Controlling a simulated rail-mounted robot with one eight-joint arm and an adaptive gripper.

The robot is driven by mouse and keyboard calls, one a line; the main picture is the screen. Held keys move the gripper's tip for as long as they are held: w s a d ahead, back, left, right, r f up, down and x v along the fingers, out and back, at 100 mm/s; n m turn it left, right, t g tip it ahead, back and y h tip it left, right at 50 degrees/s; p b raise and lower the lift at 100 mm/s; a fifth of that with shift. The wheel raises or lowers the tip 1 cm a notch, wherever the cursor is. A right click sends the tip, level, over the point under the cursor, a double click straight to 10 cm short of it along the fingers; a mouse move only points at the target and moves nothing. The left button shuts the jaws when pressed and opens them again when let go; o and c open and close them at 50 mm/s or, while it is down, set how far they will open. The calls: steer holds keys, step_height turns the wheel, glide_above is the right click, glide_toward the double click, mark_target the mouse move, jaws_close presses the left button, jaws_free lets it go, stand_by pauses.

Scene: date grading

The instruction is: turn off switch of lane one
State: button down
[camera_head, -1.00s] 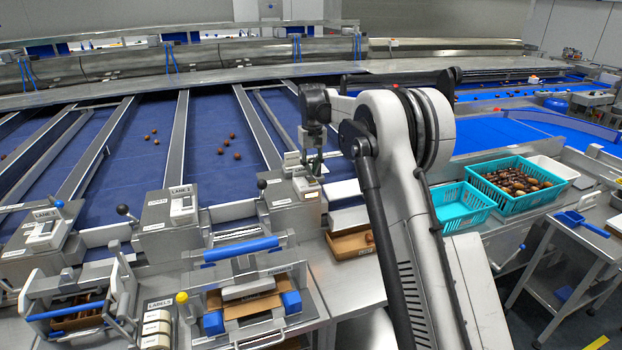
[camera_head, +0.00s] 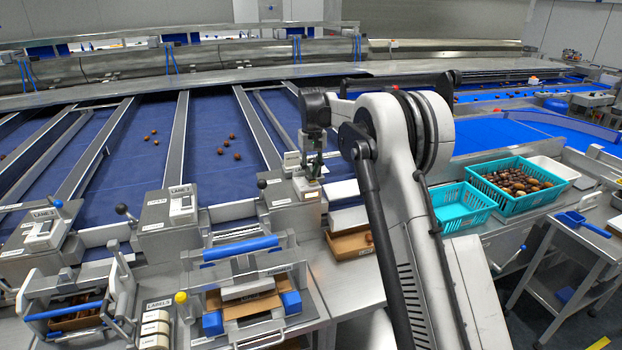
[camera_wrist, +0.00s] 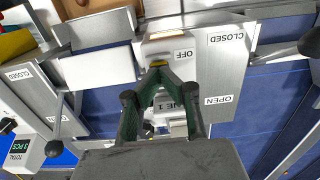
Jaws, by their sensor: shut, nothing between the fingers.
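The lane one switch box (camera_head: 306,191) is a pale box on a metal housing in the head view, partly hidden by my gripper (camera_head: 312,176). In the wrist view the white switch unit (camera_wrist: 168,45) shows an upside-down OFF label and a partly covered lane label ending in 1. My gripper (camera_wrist: 157,68) has its green fingers converging to closed tips over this unit, just beside the OFF label. Nothing is held. The fingers hide part of the switch, so its position and any contact cannot be told.
A black-knobbed lever (camera_head: 262,184) stands left of the box; CLOSED and OPEN labels show on the metal plate (camera_wrist: 222,70) in the wrist view. The lane 2 switch (camera_head: 183,205) is further left. An open carton (camera_head: 350,243) and teal crates (camera_head: 462,212) are to the right.

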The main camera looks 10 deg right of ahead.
steer(key=shift+f+b, duration=0.4)
steer(key=shift+f, duration=0.15)
stand_by(0.4)
steer(key=shift+r, duration=0.15)
steer(key=shift+r+p, duration=1.4)
steer(key=shift+r, duration=1.9)
